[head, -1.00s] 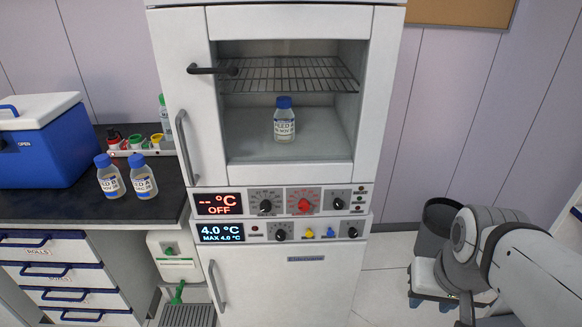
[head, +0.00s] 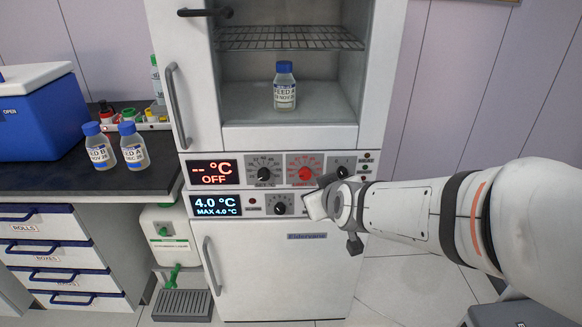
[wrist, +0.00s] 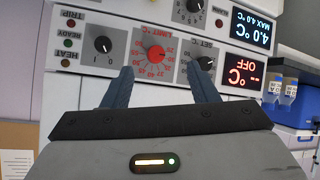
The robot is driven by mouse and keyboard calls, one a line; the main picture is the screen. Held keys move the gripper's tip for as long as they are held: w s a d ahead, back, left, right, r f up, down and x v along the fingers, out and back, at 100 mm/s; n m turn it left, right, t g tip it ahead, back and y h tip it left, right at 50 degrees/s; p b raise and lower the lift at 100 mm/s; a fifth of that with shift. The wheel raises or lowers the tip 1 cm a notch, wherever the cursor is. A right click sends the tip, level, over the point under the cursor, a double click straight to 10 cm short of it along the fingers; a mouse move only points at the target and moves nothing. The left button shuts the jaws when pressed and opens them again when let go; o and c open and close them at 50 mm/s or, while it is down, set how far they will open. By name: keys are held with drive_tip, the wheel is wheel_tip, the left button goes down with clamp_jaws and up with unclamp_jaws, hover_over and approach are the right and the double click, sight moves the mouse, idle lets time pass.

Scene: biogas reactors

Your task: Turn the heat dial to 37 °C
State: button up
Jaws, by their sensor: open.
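The cabinet's upper panel has a black SET °C dial (head: 264,174), a red LIMIT °C dial (head: 303,172) and a small black 0/1 switch knob (head: 342,171). The upper display (head: 214,173) reads "-- °C OFF". My gripper (wrist: 160,68) is open and empty. In the wrist view the panel appears upside down; the red dial (wrist: 155,53) lies between my fingertips, and the SET dial (wrist: 205,64) is by the right fingertip. The switch (wrist: 103,44) is left of both fingers. Contact cannot be told. In the head view, my gripper partly hides the lower panel.
The lower panel's display (head: 216,205) reads 4.0 °C. Above the panel, a bottle (head: 284,86) stands inside the cabinet. Two blue-capped bottles (head: 99,146) (head: 133,147) stand on the left bench near a blue cooler (head: 38,112). The door handle (head: 212,265) sticks out below.

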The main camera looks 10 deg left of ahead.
drive_tip(key=w+a+f+n+t+b, duration=0.2)
drive_tip(key=w+a+f+t+b, duration=0.15)
drive_tip(key=a, duration=0.45)
drive_tip(key=n+t+b, duration=0.2)
drive_tip(key=t+b, duration=0.1)
drive_tip(key=b, duration=0.1)
approach(263, 176)
drive_tip(key=w, duration=0.3)
drive_tip(key=shift+y, duration=0.3)
drive_tip(key=x, duration=0.6)
drive_tip(key=shift+w+a+f+b, duration=0.2)
drive_tip(key=shift+a+b, duration=0.15)
drive_tip(key=shift+c, duration=0.4)
